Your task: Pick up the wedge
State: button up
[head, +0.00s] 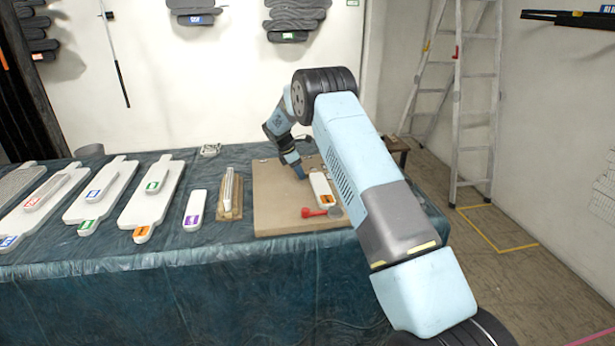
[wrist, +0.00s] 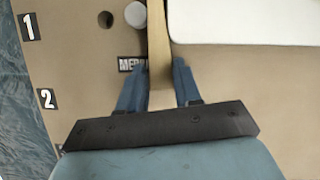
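The wedge (wrist: 158,45) is a narrow strip of light wood in the wrist view, running from the top edge down between my fingers. My gripper (wrist: 160,68) has a blue finger on each side of it, both seeming to touch its sides, so it looks shut on the wedge. In the head view my gripper (head: 300,174) points down, low over the brown board (head: 275,212). The wedge cannot be made out there. The wedge's far end is cut off by the wrist frame.
A white block with an orange label (head: 320,188) lies just right of my gripper; a red-handled tool (head: 315,212) lies in front. A wooden piece with upright strips (head: 230,195) and several white paddle-shaped boards (head: 153,193) lie to the left. A ladder (head: 470,90) stands at right.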

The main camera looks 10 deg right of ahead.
aim_at(302, 184)
jog(key=shift+f, duration=0.1)
jog(key=c, duration=0.4)
jog(key=shift+c, duration=0.2)
jog(key=shift+r, duration=0.25)
jog(key=r, duration=0.3)
jog(key=shift+s+r, duration=0.2)
jog(key=shift+s, duration=0.05)
jog(key=s+d+r, duration=0.1)
jog(key=s+r, duration=0.8)
jog(key=s, duration=0.4)
jog(key=shift+s+r, duration=0.15)
jog(key=shift+s, duration=0.1)
